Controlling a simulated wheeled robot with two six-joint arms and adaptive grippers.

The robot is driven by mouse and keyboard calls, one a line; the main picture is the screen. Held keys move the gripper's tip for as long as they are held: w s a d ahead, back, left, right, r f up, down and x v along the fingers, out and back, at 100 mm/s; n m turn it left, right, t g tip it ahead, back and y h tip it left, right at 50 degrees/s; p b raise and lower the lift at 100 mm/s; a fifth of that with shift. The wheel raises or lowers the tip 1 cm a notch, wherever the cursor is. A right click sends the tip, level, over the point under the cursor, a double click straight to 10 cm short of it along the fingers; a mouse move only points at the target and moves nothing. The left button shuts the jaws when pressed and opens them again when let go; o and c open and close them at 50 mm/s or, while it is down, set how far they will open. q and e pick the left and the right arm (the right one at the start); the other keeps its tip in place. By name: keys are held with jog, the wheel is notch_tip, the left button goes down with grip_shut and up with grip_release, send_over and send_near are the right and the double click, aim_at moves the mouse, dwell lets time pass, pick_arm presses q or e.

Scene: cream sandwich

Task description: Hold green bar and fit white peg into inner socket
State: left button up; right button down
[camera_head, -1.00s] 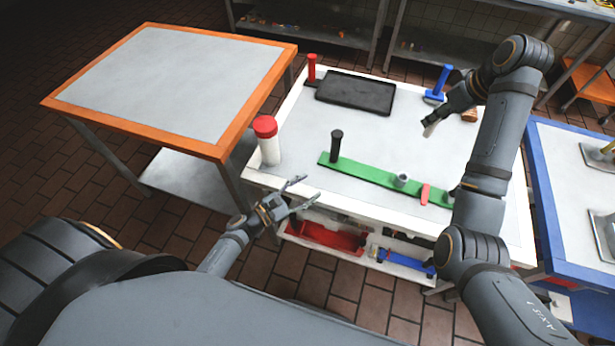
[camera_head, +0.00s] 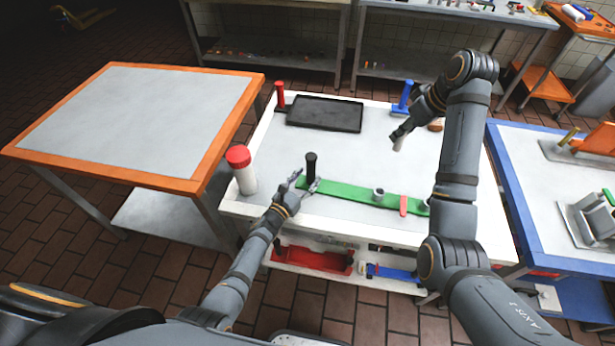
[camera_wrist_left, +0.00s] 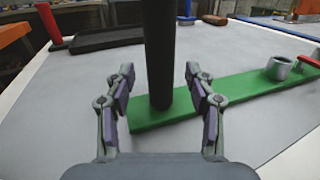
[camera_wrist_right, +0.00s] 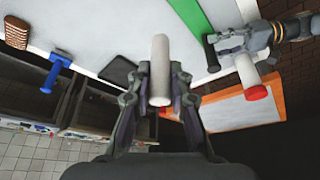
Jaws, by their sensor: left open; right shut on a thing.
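The green bar (camera_head: 345,193) lies on the white table and carries a black upright handle (camera_head: 311,167) at its left end. A grey ring socket (camera_head: 378,194) and a red piece (camera_head: 403,205) sit toward its right. My left gripper (camera_head: 306,184) is open, with its fingers on either side of the black handle; the left wrist view shows the handle (camera_wrist_left: 158,55) between them. My right gripper (camera_head: 398,138) is shut on the white peg (camera_wrist_right: 160,70), held above the table behind the bar. The bar's right end is partly hidden by my right arm.
A white jar with a red lid (camera_head: 242,170) stands left of the bar. A black tray (camera_head: 325,113), a red-handled tool (camera_head: 280,95) and a blue-handled tool (camera_head: 404,98) are at the back. An orange-edged table (camera_head: 130,125) stands at the left. The table's middle is clear.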

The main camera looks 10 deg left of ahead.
pick_arm(q)
jog(key=shift+w+d, duration=0.25)
jog(key=shift+w, duration=0.2)
jog(key=shift+c, duration=0.3)
grip_shut()
